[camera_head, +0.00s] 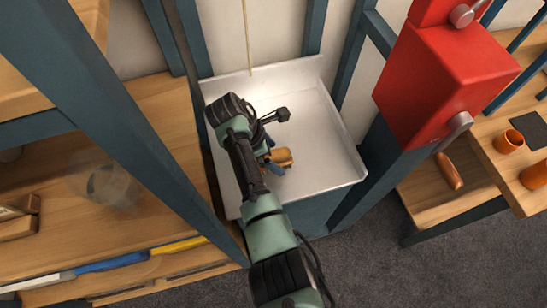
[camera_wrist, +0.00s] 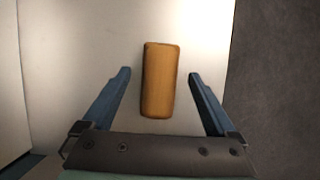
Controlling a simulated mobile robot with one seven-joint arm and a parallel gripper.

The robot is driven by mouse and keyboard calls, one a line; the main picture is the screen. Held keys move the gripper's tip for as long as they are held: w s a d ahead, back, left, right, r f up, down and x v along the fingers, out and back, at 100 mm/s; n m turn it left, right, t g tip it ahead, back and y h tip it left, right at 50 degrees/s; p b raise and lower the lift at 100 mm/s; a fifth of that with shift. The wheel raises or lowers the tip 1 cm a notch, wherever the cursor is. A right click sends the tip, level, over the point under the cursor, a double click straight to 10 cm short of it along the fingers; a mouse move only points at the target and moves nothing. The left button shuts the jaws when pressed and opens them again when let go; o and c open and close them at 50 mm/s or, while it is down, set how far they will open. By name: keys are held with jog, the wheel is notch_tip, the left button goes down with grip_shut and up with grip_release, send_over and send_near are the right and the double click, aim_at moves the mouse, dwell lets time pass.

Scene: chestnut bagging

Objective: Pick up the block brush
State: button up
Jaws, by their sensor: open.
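The block brush (camera_head: 283,157) is a rounded wooden block lying in a white tray-like surface (camera_head: 330,155); my gripper partly hides it in the head view. In the wrist view the brush (camera_wrist: 160,85) lies lengthwise between the two blue fingers, with a gap on each side. My gripper (camera_wrist: 159,74) is open and empty above the brush; it also shows in the head view (camera_head: 273,156). Bristles are not visible.
The white surface has raised walls at its back and sides. Blue posts stand around it. A red box (camera_head: 440,85) stands at the right, beside a wooden bench with a brown cup (camera_head: 508,142). A wooden shelf (camera_head: 150,130) with a clear container (camera_head: 112,186) is at the left.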

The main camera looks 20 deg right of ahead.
aim_at(274, 154)
jog(key=shift+f, duration=0.15)
grip_shut()
dwell(0.4)
notch_tip(274, 154, up, 10)
jog(key=shift+r+p, duration=0.1)
jog(key=shift+p, duration=0.35)
